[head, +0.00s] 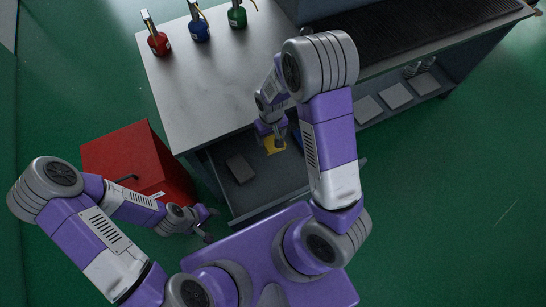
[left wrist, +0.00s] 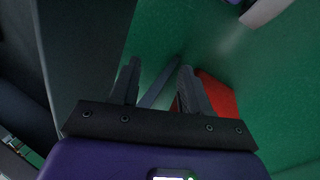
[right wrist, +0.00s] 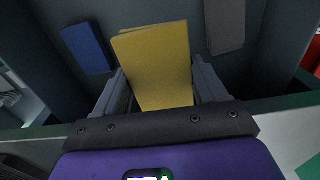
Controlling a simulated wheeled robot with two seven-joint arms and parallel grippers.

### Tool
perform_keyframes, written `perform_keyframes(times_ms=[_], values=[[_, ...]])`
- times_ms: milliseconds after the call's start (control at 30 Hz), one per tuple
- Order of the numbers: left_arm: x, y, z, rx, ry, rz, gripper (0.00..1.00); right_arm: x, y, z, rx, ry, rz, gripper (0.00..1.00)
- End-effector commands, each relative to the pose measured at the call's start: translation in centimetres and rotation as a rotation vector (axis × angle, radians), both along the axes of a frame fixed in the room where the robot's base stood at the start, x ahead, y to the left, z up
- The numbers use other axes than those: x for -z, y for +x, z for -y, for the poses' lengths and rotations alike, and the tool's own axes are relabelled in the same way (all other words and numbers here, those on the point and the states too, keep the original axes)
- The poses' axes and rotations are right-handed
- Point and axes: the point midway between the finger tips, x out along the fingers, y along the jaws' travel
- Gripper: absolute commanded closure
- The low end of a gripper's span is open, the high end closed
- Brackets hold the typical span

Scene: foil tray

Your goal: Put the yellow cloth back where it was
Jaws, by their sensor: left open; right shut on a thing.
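The yellow cloth (right wrist: 155,65), a folded flat piece, is between the fingers of my right gripper (right wrist: 161,88). In the head view the yellow cloth (head: 274,147) is over the open drawer (head: 262,186), and my right gripper (head: 278,138) reaches down to it. I cannot tell whether the cloth touches the drawer floor. A blue folded piece (right wrist: 86,47) and a grey one (right wrist: 222,24) lie in the drawer on either side of it. My left gripper (head: 209,224) is open near the drawer's front left corner. A dark bar (left wrist: 160,85) shows between its fingers.
A red cabinet (head: 130,160) stands left of the drawer. On the worktop (head: 200,95) stand a red can (head: 158,43), a blue can (head: 199,30) and a green can (head: 237,17). A shelf with several grey pieces (head: 396,95) is at the right. Green floor lies around.

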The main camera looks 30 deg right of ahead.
Motion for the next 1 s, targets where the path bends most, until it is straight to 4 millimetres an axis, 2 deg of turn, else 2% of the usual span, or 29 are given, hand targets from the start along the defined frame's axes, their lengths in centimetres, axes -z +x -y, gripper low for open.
perform_keyframes(times_ms=[33, 267, 500, 733, 900, 1000], values=[[1.2, 0.0, 0.0, 0.0, 0.0, 0.0, 0.53, 1.8, -0.3, 0.4, 0.003, -0.003, -0.001, 0.57], [2.5, 0.0, 0.0, 0.0, 0.0, 0.0, 0.53, 4.7, -0.7, 1.2, 0.004, -0.012, 0.003, 0.57], [4.0, 0.0, 0.0, 0.0, 0.0, 0.001, 0.53, 9.2, -0.8, 1.2, 0.005, -0.012, 0.002, 0.57], [4.5, 0.0, 0.0, 0.0, 0.0, 0.0, 0.53, 10.9, -0.7, 1.2, 0.004, -0.012, 0.005, 0.57], [5.4, 0.0, 0.0, 0.0, 0.0, 0.0, 0.53, 13.4, -0.7, 1.2, 0.004, -0.012, 0.002, 0.57], [5.6, 0.0, 0.0, 0.0, 0.0, 0.0, 0.53, 14.1, -0.7, 1.2, 0.004, -0.011, 0.006, 0.57]])
